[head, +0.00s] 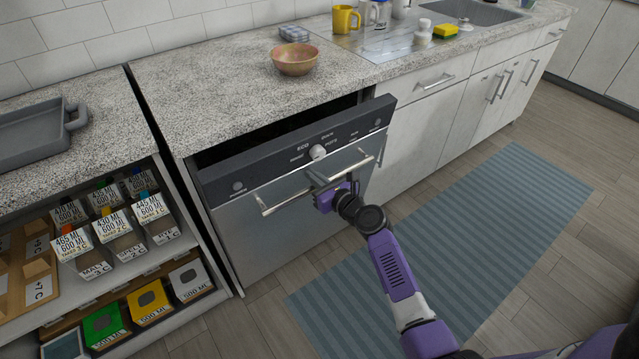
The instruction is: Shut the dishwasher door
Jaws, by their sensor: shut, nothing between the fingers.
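The dishwasher door (290,233) is in the middle of the head view, under the granite counter. It is nearly upright but tilted out at the top, with a dark gap between its upper edge and the counter. Its dark control panel (268,167) has a round knob (318,152), and a long bar handle (283,205) runs below it. My gripper (318,182) is at the middle of the handle, in front of the door. Its fingers are shut with nothing between them. I cannot tell whether they touch the handle or the door.
An open shelf (180,245) with labelled containers stands left of the dishwasher. White cabinets (420,150) adjoin on the right. A bowl (294,59) and a yellow mug (345,19) stand on the counter. A striped blue mat (470,240) covers the floor in front.

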